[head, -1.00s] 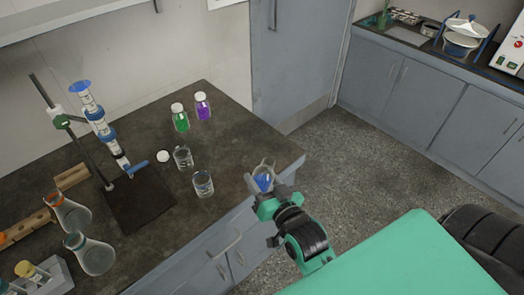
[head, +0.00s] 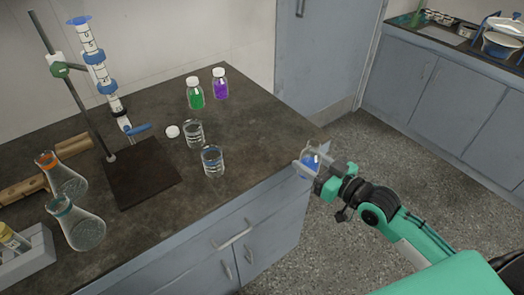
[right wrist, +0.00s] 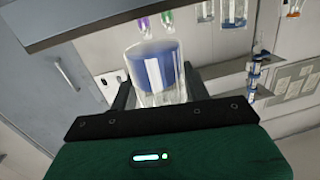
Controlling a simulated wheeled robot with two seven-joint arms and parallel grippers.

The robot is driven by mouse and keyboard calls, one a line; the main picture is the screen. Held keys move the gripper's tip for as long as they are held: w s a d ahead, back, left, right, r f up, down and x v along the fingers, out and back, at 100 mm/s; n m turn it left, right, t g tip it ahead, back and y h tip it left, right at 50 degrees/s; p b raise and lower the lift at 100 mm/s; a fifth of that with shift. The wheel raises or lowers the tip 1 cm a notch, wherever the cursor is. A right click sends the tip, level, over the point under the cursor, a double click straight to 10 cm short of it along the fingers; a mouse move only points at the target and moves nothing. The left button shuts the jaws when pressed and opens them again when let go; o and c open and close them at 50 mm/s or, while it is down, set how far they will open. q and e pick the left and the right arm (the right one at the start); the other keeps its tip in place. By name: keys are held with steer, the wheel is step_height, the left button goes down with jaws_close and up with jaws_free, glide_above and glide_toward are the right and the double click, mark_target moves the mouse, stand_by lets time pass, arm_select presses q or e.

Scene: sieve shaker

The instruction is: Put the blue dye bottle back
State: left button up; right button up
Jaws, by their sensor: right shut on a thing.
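The blue dye bottle (head: 309,167) is clear glass with blue inside, held by my right gripper (head: 316,170). In the head view it shows at the counter's near right edge; its height against the top is hard to tell. In the right wrist view the bottle (right wrist: 155,72) sits between the fingers, with no cap visible on it. A white cap (head: 172,131) lies loose on the counter. The green bottle (head: 195,93) and purple bottle (head: 220,84) stand capped at the back of the counter. My left gripper is out of view.
Two glass beakers (head: 213,161) (head: 193,133) stand mid-counter. A stand with a blue-ringed column (head: 96,70) and dark base is to their left, with flasks (head: 75,225) in front. The counter (head: 265,130) is bare right of the beakers. Its edge is close to my gripper.

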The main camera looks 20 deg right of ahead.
steer(key=shift+w+d+f+n+g+y+b, duration=0.2)
steer(key=shift+w+d+f+n+b, duration=0.15)
steer(key=shift+b, duration=0.2)
steer(key=shift+w+d+f+n+g+y+b, duration=0.1)
steer(key=shift+w+d+f+n+y+b, duration=0.1)
steer(key=shift+d+n+b, duration=0.25)
steer(key=shift+w+a+r, duration=0.1)
steer(key=shift+w, duration=0.2)
steer(key=x, duration=0.4)
steer(key=p+x, duration=0.1)
steer(key=x, duration=0.4)
steer(key=r+x, duration=0.1)
steer(key=x, duration=0.4)
steer(key=shift+a, duration=0.1)
steer(key=x, duration=0.3)
steer(key=shift+a+p, duration=0.1)
steer(key=shift+p, duration=0.2)
steer(key=shift+w+f, duration=0.1)
steer(key=shift+w, duration=0.05)
steer(key=shift+f, duration=0.15)
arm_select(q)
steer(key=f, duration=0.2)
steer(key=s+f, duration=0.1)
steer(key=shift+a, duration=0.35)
